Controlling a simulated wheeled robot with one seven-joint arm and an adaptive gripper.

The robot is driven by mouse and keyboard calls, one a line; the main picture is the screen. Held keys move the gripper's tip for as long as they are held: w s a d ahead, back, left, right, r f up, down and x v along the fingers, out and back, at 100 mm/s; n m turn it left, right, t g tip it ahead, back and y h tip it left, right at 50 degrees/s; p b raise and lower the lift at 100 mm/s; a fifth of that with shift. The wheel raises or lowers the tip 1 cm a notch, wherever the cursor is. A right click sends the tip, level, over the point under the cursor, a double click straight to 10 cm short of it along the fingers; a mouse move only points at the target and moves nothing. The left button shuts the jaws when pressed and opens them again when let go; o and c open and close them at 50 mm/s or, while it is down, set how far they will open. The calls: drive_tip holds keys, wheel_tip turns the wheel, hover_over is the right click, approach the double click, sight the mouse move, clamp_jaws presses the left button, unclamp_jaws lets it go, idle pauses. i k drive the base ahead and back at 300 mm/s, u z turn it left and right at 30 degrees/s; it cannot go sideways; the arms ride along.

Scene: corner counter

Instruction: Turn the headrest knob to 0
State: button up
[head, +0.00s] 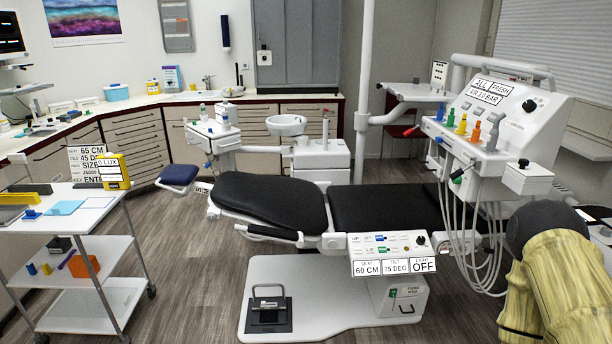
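The dental chair has a black seat and back (270,198) and a small blue headrest pad (178,175) at its left end. No knob clearly marked as the headrest knob can be made out. A white control panel (390,254) on the chair's side carries a black knob (421,240), small coloured switches and readouts of 60 CM, 75 DEG and OFF. Its small lettering is too small to read fully. A yellowish part with a dark rounded joint at the lower right appears to be my arm. My gripper is not in view.
A white trolley (78,262) stands at the left with a yellow box (113,171). An instrument unit (510,125) with hanging hoses stands at the right. A foot pedal (268,309) sits on the chair base. Floor between trolley and chair is clear.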

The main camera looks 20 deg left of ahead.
sight(212, 217)
drive_tip(key=u, duration=0.6)
drive_tip(key=i, duration=1.35)
drive_tip(key=u, duration=1.3)
drive_tip(key=i, duration=0.55)
drive_tip(key=u, duration=0.4)
